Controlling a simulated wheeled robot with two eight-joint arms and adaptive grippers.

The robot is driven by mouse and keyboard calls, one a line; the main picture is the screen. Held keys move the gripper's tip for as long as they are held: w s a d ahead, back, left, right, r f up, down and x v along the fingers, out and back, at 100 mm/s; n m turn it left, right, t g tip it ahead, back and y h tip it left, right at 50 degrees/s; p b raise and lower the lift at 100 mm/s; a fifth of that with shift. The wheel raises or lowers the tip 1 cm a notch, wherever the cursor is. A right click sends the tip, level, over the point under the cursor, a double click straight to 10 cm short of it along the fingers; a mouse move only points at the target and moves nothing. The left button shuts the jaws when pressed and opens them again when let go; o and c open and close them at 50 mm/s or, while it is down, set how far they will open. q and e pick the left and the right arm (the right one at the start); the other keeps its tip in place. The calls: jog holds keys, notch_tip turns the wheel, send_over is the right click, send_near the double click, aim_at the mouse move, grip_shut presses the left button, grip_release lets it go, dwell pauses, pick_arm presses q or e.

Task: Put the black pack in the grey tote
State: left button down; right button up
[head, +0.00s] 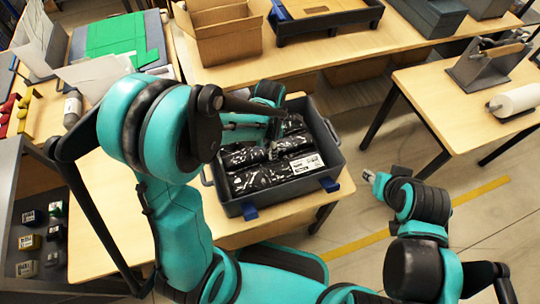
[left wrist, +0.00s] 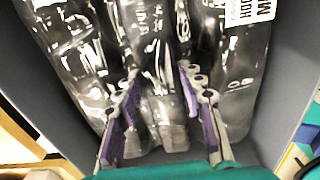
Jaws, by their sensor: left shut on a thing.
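Several shiny black packs (head: 262,178) lie inside the grey tote (head: 290,196), which stands on the near wooden table. One pack at the tote's right has a white label, which also shows in the left wrist view (left wrist: 248,10). My left gripper (left wrist: 158,70) reaches down into the tote, shut on a black pack (left wrist: 156,98) between its purple-padded fingers. In the head view its fingers are partly hidden among the packs. The held pack is low in the tote, close against its neighbours. My right gripper (head: 371,182) is right of the tote, above the floor, its jaws unclear.
Blue clips (head: 249,211) sit on the tote's rim. An open cardboard box (head: 228,42) and a dark tray (head: 325,24) stand on the back table. A side table (head: 450,97) holds a paper roll (head: 515,101). Floor is clear between the tables at right.

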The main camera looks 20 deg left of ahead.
pick_arm(q)
notch_tip(320, 180, down, 5)
jog(key=shift+r+b, duration=0.15)
jog(key=shift+b, duration=0.8)
jog(key=shift+r, duration=0.1)
jog(key=c, duration=1.4)
grip_release()
jog(key=shift+f, duration=0.2)
jog(key=o, duration=0.4)
jog(key=shift+o, duration=0.2)
jog(key=shift+r, duration=0.1)
